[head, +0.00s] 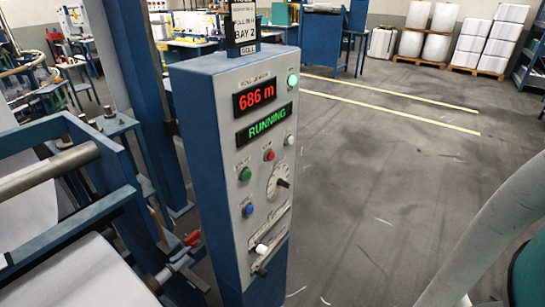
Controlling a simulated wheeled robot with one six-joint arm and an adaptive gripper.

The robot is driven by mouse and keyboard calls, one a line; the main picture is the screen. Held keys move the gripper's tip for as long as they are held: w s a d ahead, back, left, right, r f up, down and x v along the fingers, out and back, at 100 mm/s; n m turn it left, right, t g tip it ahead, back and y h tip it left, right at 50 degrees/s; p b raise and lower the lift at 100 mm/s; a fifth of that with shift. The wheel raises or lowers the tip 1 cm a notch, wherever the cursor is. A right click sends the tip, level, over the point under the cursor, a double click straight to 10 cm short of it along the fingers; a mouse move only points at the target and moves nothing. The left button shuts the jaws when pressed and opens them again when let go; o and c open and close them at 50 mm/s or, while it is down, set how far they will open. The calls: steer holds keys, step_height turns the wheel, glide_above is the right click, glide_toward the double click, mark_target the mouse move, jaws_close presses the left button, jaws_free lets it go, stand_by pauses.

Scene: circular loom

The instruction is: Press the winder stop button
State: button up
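The control panel (215,100) is a grey upright box with blue sides, standing in the middle of the head view. Its red display reads 686 m, and the green display (264,124) below reads RUNNING. A red button (269,155) sits below the displays. A green button (245,174) is to its lower left, and a blue button (248,210) is below that. Small button labels are too blurred to read, so I cannot confirm which is the winder stop. My gripper is not in view.
A round dial (279,182) and a white knob (262,249) are also on the panel. The winder frame with a roller (45,172) and white fabric fills the left. Open grey floor (390,180) lies right of the panel. Wrapped rolls (425,35) stand at the back.

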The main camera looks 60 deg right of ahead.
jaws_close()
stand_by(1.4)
